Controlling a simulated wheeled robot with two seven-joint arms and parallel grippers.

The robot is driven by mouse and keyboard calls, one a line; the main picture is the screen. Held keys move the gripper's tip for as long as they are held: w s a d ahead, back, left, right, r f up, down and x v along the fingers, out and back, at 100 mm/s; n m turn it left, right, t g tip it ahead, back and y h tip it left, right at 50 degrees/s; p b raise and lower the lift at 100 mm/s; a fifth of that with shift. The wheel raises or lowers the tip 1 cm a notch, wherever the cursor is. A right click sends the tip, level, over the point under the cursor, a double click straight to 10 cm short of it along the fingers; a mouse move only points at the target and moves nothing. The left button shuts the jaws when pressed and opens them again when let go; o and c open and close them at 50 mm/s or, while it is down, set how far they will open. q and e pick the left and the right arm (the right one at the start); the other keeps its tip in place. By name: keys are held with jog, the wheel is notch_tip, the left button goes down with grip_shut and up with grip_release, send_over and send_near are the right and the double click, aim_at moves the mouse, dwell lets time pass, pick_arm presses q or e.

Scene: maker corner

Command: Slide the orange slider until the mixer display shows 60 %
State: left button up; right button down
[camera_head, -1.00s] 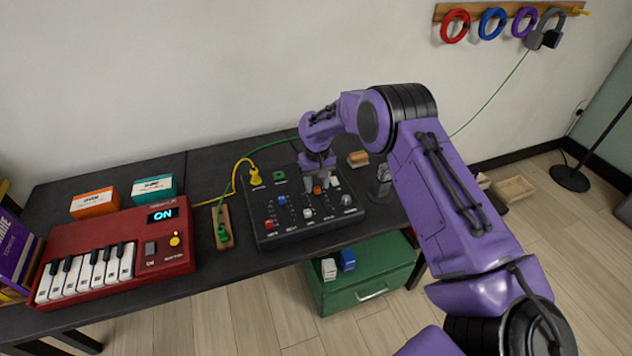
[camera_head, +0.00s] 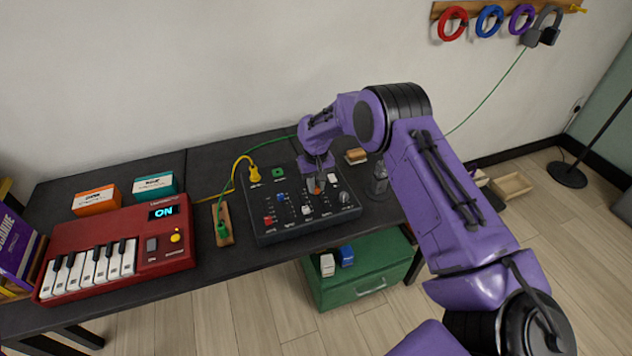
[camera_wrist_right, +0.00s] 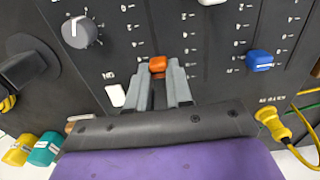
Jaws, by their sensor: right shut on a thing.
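The mixer (camera_head: 262,222) is a dark panel on the black table with several coloured sliders and knobs. The orange slider (camera_head: 317,188) is at its upper right part, under my right gripper (camera_head: 316,180). In the right wrist view the orange slider cap (camera_wrist_right: 157,65) sits between the grey fingertips (camera_wrist_right: 158,72), which are shut on it. The blue slider (camera_wrist_right: 260,60) is off to the right there, and a grey knob (camera_wrist_right: 82,31) to the left. The mixer display cannot be made out; my right arm may cover it. My left gripper is not in view.
A red keyboard (camera_head: 75,238) with a lit "ON" display stands left of the mixer. A wooden strip (camera_head: 223,240) with a green plug lies between them. Yellow and green cables (camera_head: 240,163) run behind. A glass (camera_head: 378,187) stands right of the mixer.

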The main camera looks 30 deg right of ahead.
aim_at(317, 186)
jog(key=c, duration=1)
grip_release()
jog(key=shift+w, duration=0.1)
notch_tip(317, 186, up, 11)
jog(key=b, duration=0.1)
jog(key=shift+f+b, duration=0.15)
jog(key=shift+b, duration=0.15)
jog(key=shift+d+f, duration=0.1)
